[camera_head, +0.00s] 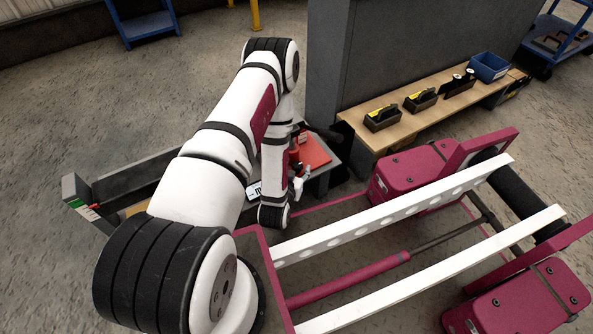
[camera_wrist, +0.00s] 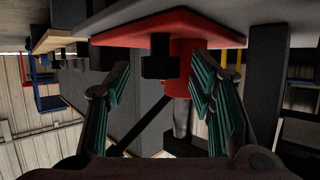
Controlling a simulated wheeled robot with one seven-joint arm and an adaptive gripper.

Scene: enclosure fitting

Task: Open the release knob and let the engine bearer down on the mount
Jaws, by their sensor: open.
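In the head view a red plate (camera_head: 315,152) lies beyond my arm, with a small red upright part (camera_head: 294,153) on it. My gripper (camera_head: 301,172) is beside this part, mostly hidden by my own forearm. In the wrist view, which looks upside down, the red plate (camera_wrist: 120,29) carries a black knob (camera_wrist: 160,57) and a red cylinder (camera_wrist: 178,82) with a grey metal end (camera_wrist: 182,118). My gripper (camera_wrist: 161,82) is open, its teal-padded fingers either side of the knob and cylinder. I see no clear contact. I cannot tell which part is the engine bearer.
A white-railed frame (camera_head: 400,213) with magenta housings (camera_head: 410,172) fills the right. A wooden bench (camera_head: 400,130) with black-and-yellow tools (camera_head: 382,117) and a blue bin (camera_head: 488,67) stands behind it, against a grey partition (camera_head: 340,60). Open floor (camera_head: 70,110) lies left.

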